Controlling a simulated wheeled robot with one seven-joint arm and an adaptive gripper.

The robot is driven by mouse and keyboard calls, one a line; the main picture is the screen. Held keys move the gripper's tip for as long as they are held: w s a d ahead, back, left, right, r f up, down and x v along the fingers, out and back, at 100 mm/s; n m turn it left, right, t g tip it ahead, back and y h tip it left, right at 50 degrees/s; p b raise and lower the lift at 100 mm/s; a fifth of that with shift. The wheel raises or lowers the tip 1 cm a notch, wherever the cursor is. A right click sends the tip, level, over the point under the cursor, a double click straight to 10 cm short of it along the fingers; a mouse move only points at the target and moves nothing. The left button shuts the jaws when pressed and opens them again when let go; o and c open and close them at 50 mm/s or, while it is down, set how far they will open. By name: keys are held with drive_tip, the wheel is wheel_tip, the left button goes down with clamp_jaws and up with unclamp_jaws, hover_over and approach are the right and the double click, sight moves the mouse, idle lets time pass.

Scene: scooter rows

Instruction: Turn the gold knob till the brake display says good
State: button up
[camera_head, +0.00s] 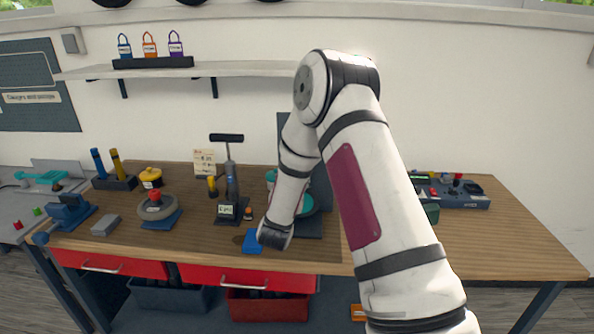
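No knob is plainly gold, and no display can be read as the brake display. A small yellow-orange part (212,185) stands beside the upright pump-like tool (231,185) on the bench. A small pale display (227,211) sits at that tool's foot; its text is too small to read. A small orange-topped piece (248,212) is just right of it. My arm reaches down over the bench, its wrist end right of the pump-like tool. My gripper's fingers do not show. My arm hides part of a teal item and a dark panel behind it.
The wooden bench (480,235) is clear at the right front. A grey ring with a red-orange top (156,205), a yellow pot (150,177) and a blue vise (70,212) stand left. A control box (455,192) is back right. A shelf (220,69) hangs above.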

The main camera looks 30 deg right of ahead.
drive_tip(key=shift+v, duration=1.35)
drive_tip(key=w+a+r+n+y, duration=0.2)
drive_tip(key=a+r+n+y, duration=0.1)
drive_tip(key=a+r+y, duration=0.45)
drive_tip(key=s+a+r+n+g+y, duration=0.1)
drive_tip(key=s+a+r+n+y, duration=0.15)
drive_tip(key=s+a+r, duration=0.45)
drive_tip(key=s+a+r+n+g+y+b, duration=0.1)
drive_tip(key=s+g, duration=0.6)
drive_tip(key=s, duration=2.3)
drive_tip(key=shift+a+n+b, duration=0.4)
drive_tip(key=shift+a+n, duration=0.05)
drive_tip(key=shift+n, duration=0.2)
